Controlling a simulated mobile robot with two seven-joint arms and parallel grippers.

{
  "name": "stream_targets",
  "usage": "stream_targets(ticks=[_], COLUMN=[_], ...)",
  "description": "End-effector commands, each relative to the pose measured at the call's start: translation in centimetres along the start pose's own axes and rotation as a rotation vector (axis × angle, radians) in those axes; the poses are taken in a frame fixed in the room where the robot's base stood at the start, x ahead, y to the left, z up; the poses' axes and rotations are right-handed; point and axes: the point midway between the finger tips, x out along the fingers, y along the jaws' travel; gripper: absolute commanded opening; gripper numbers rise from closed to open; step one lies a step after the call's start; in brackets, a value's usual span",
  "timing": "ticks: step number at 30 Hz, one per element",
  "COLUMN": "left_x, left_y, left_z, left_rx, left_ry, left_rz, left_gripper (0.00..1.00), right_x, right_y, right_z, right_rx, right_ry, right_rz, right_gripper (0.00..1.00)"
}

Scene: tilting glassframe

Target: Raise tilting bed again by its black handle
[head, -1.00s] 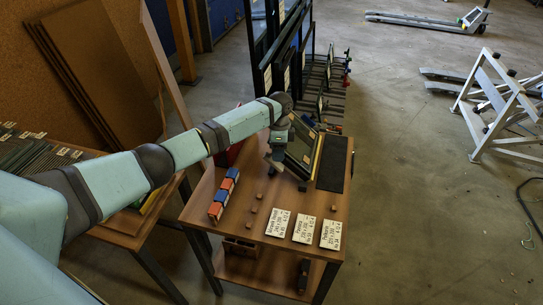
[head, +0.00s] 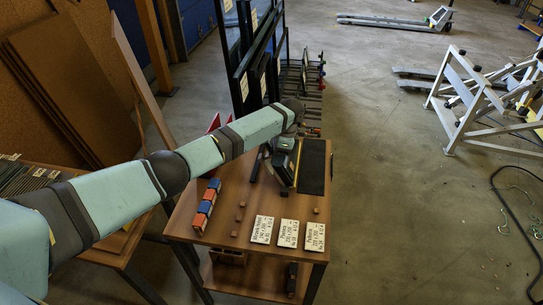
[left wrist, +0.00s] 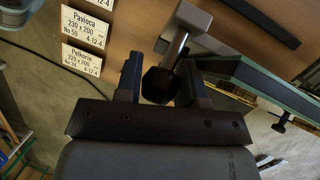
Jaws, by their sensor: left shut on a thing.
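My left gripper (head: 283,166) is at the far right part of the wooden table, beside the tilting bed (head: 297,163). In the head view the bed is a narrow dark panel with a yellowish edge, partly hidden by my arm. In the left wrist view my left gripper's fingers (left wrist: 160,86) are on either side of the black handle (left wrist: 158,84), shut on it. The handle is a dark knob on a metal rod (left wrist: 176,48). The bed's grey-green edge (left wrist: 262,76) runs to the right of it. My right gripper is not in view.
The table (head: 235,222) holds red and blue blocks (head: 207,205), several small brown blocks, and white label cards (head: 288,233). A black mat (head: 313,166) lies right of the bed. A dark rack (head: 262,65) stands behind.

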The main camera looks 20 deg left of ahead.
Motion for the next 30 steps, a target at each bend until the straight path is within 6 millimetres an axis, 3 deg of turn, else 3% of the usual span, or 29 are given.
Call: stream_targets(ticks=[15, 30], left_x=[-0.5, -0.5], left_y=[1.1, 1.4], left_z=[-3.0, -4.3], left_rx=[-0.025, -0.040], left_ry=[-0.159, -0.238], left_rz=[-0.026, -0.038], left_gripper=[0.00, 0.00], right_x=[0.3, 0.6], right_y=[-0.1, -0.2], right_z=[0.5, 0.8], right_rx=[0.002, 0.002], right_ry=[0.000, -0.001], right_rz=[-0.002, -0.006], right_gripper=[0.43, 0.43])
